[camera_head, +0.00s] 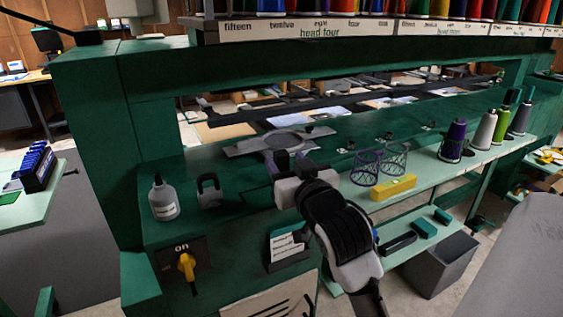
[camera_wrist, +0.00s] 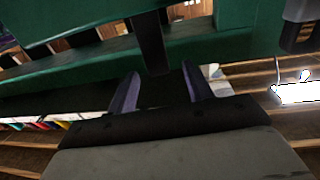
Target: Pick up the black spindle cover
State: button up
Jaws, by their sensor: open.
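My gripper (camera_head: 286,163) is open above the green machine bed, just in front of a grey hoop plate (camera_head: 286,140). In the wrist view, its two purple fingers (camera_wrist: 160,82) stand apart. A dark upright bar (camera_wrist: 150,42) shows beyond and between the fingertips, and I cannot tell whether it touches them. I cannot pick out the black spindle cover with certainty. A small dark arched piece (camera_head: 209,191) stands on the bed, left of my gripper and apart from it. I cannot tell whether either dark thing is the cover.
A white bottle (camera_head: 163,200) stands at the bed's left end, above a yellow switch (camera_head: 187,266). Thread cones (camera_head: 484,131) line the shelf farther right. A green beam crosses behind the bed.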

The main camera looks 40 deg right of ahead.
aim_at(284, 158)
jog(key=p+x, duration=0.2)
jog(key=x, duration=0.2)
jog(key=shift+w+d+p, duration=0.2)
jog(key=shift+w+p, duration=0.1)
jog(key=shift+w, duration=0.05)
jog(key=shift+w+d+f, duration=0.15)
jog(key=shift+w, duration=0.35)
jog(key=c, duration=1)
